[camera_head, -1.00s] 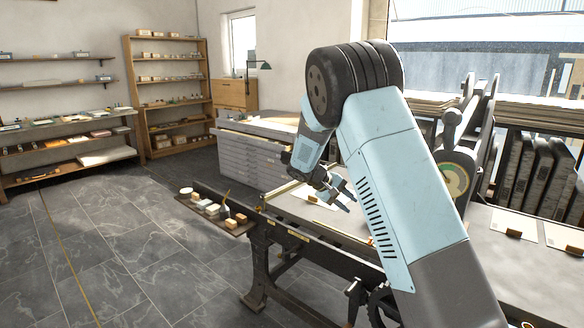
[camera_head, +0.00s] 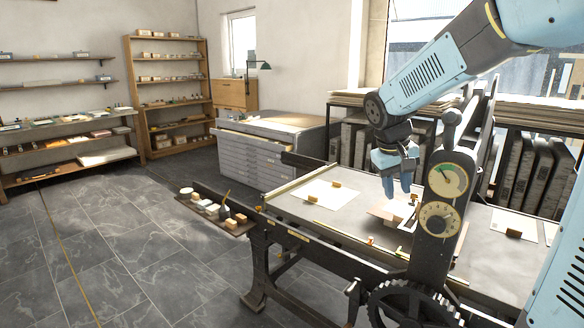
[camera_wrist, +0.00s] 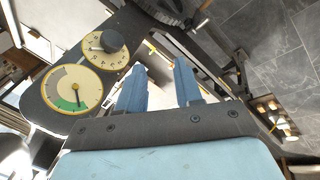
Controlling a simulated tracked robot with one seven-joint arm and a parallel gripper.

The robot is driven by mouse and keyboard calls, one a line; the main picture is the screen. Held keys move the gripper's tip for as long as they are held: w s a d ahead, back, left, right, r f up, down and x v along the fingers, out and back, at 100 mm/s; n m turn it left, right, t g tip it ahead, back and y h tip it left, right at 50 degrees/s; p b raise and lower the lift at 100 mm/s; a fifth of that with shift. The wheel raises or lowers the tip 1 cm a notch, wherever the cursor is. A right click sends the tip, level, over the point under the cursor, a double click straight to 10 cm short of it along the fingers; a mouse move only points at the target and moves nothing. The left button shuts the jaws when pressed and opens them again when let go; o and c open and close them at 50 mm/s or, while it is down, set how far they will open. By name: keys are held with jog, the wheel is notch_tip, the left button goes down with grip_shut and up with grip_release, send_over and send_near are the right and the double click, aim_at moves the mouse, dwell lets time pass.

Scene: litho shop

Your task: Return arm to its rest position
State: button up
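My arm now reaches in from the right of the head view. My gripper (camera_head: 400,190) points down over the press bed (camera_head: 345,225), just left of the dial column (camera_head: 445,200). In the wrist view my gripper (camera_wrist: 158,72) shows two blue fingers spread apart, with nothing held between them. In the head view a pinkish-brown sheet or board (camera_head: 386,213) lies on the bed just below and left of the fingers. The exact height of the fingertips above the bed is hard to tell.
The dial column stands very close to my gripper, with a large gear (camera_head: 412,305) below it. A white sheet (camera_head: 326,193) lies on the bed. A side tray (camera_head: 218,226) holds several small items. A flat-file cabinet (camera_head: 262,160) stands behind. The left floor (camera_head: 110,240) is clear.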

jog(key=s+r+m+t+y, duration=0.1)
jog(key=s, duration=0.9)
jog(key=s+a+r+t+y, duration=0.1)
jog(key=s+t+y, duration=0.1)
jog(key=s, duration=0.9)
jog(key=shift+s+a+r+m, duration=0.25)
jog(key=shift+r+m, duration=0.1)
jog(key=shift+m, duration=0.05)
